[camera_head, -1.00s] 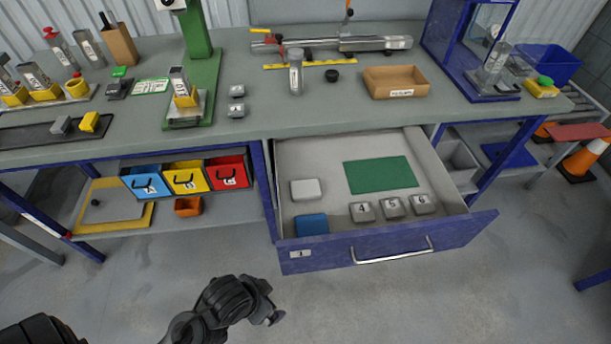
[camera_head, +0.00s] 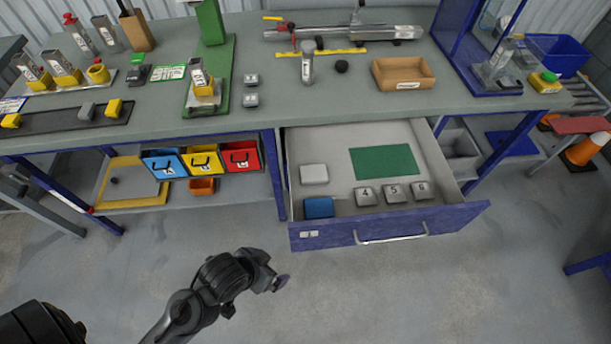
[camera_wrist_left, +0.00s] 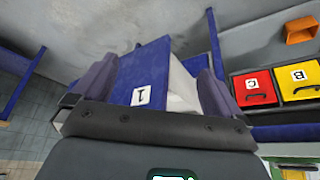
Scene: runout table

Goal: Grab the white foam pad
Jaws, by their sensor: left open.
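The white foam pad (camera_head: 314,174) lies flat at the left side of the open drawer (camera_head: 330,140), behind a blue pad (camera_head: 318,207). My left gripper (camera_head: 279,283) is in front of and below the drawer front, apart from the pad. It is open and empty. In the left wrist view my left gripper (camera_wrist_left: 156,70) has its two fingers spread, with the blue drawer front (camera_wrist_left: 155,72) and its "1" label seen between them. The foam pad cannot be made out there. My right gripper is not in view.
The drawer also holds a green mat (camera_head: 384,161) and numbered grey blocks (camera_head: 396,193) at the right. The drawer's front wall (camera_head: 390,222) and handle (camera_head: 392,239) stand between my left gripper and the pad. Coloured bins (camera_head: 203,161) sit left of the drawer.

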